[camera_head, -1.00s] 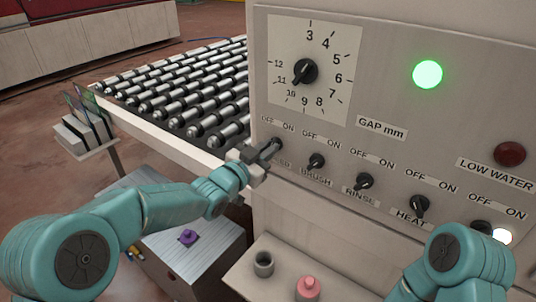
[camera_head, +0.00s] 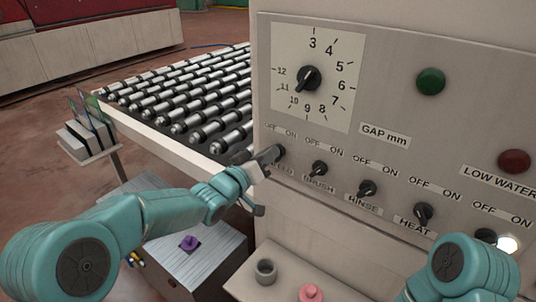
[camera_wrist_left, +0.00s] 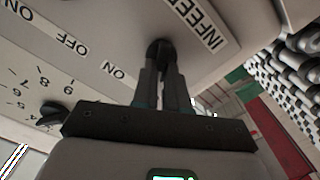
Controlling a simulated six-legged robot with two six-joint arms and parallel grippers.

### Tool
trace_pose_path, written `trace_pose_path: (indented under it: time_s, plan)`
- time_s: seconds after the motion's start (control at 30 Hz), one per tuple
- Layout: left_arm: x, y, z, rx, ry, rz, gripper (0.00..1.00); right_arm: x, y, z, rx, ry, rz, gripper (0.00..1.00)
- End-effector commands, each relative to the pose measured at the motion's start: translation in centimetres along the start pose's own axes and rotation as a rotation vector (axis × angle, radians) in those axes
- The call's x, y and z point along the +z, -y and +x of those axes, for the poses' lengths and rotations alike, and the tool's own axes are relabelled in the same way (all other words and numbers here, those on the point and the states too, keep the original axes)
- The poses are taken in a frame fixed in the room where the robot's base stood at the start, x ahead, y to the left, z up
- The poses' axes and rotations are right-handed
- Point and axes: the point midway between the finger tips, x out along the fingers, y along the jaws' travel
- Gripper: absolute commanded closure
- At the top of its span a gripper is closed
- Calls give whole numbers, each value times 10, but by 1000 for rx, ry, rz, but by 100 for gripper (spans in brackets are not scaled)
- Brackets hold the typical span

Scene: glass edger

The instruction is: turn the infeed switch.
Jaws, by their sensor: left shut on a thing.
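The infeed switch (camera_head: 280,150) is a small black knob at the left end of the switch row, under its OFF and ON marks. My left gripper (camera_head: 269,156) is at the knob and shut on it. In the left wrist view the two dark fingers (camera_wrist_left: 161,75) close around the black infeed switch (camera_wrist_left: 158,48), next to a label partly reading INFEED. The fingers hide much of the knob, so I cannot tell which way it points.
The gap dial (camera_head: 309,78) is above the switch. The brush switch (camera_head: 319,168), rinse switch (camera_head: 367,188) and heat switch (camera_head: 423,213) are to the right. A green lamp (camera_head: 431,81) is dark. A roller conveyor (camera_head: 190,95) is at the left.

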Motion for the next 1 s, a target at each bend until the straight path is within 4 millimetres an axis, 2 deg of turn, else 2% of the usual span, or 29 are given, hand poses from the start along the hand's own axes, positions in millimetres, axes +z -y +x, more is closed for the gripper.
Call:
trace_pose_path:
  time_s: [0.3,0.7,0.73,0.8,1.0]
  plan:
    - [3,1,0,-2,6,-72,100,0,0,-1,0,0,0,57]
    - [3,2,0,-2,6,-78,100,0,0,-1,0,0,0,57]
    - [3,2,0,-2,6,-79,84,0,0,-1,0,0,0,57]
    - [3,2,0,-2,5,-78,62,0,0,-1,0,0,0,57]
    - [2,1,0,-1,3,-76,62,0,0,-1,0,0,0,57]
